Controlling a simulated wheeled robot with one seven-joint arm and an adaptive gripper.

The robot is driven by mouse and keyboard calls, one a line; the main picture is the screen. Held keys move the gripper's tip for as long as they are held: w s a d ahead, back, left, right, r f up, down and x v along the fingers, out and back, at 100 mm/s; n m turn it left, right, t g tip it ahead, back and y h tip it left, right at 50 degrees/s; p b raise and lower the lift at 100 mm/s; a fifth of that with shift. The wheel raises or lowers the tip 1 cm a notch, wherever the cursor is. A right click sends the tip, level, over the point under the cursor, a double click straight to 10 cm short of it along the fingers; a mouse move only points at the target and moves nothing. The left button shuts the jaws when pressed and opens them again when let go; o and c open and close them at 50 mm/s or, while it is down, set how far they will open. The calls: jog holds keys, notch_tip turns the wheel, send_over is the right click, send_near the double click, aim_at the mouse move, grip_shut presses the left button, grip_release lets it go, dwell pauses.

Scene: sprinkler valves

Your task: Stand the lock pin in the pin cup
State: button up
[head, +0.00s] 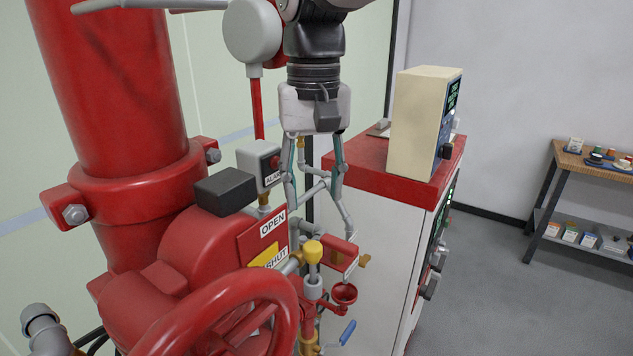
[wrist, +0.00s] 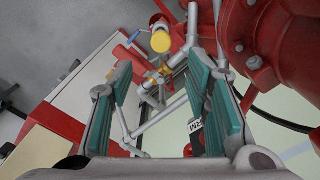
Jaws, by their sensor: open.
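A yellow-topped pin (head: 313,252), which looks like the lock pin, stands upright in a grey fitting beside the red valve body. Its round yellow top (wrist: 160,42) faces me in the wrist view, beyond my fingertips. A small red cup (head: 344,292), apparently the pin cup, sits on a red bracket to the right of and below the pin. My gripper (head: 318,198) hangs above and behind the pin in the head view, fingers apart. In the wrist view nothing lies between its teal finger pads (wrist: 162,82). The pin's lower end is hidden.
The large red handwheel (head: 225,318) and valve body stand left of the pin. A red block (head: 339,252) and grey pipes crowd close to the right and behind. A blue-handled lever (head: 348,331) is below the cup. A cabinet with a red top (head: 365,173) stands right.

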jog(key=s+d+f+t, duration=0.2)
jog(key=s+d, duration=0.6)
jog(key=s+d+f+m+t, duration=0.1)
jog(key=s+d+f+t, duration=0.1)
jog(key=s+d, duration=0.6)
jog(key=shift+f+t, duration=0.2)
jog(key=shift+t, duration=0.6)
jog(key=shift+w, duration=0.15)
